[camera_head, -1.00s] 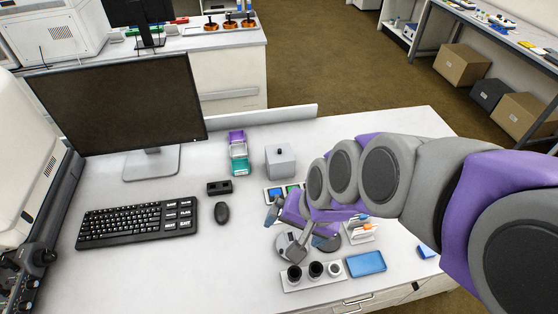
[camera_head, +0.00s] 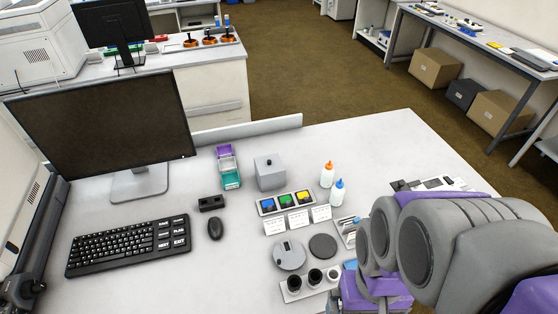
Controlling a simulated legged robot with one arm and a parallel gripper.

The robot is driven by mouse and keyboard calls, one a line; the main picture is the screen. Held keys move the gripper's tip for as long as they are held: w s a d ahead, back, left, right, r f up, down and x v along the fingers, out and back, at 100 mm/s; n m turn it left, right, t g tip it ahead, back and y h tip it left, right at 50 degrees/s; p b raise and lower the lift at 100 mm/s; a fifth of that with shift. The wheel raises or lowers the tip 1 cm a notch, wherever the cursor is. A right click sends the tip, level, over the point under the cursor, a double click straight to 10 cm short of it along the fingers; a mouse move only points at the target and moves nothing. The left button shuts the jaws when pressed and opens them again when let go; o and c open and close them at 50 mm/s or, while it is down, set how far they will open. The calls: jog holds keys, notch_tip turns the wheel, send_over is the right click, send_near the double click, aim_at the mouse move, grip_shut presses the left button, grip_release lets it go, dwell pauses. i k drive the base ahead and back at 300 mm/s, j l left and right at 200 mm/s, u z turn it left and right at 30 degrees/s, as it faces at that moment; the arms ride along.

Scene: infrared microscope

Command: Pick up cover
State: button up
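A grey box-shaped piece with a small dark knob on top (camera_head: 270,172) stands on the white table behind the row of coloured squares. It may be the cover; the frame does not name it. A round grey disc (camera_head: 289,255) with a small dark mark lies nearer the front, next to a dark round disc (camera_head: 322,246). The purple end of my arm (camera_head: 375,292) is at the bottom edge, right of these discs. My gripper's fingers are not visible, so its opening cannot be seen. No object shows in its hold.
A rack with black pieces (camera_head: 293,294) stands at the front. Orange-tipped (camera_head: 327,174) and blue-tipped (camera_head: 337,192) bottles stand behind my arm. A keyboard (camera_head: 128,244), mouse (camera_head: 215,228) and monitor (camera_head: 105,125) fill the left. The back right of the table (camera_head: 385,140) is clear.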

aim_at(270, 172)
jog(key=j+z, duration=0.35)
jog(key=k+j+z, duration=0.2)
jog(key=j+z, duration=0.15)
jog(key=k+j+z, duration=0.1)
jog(key=j+z, duration=0.25)
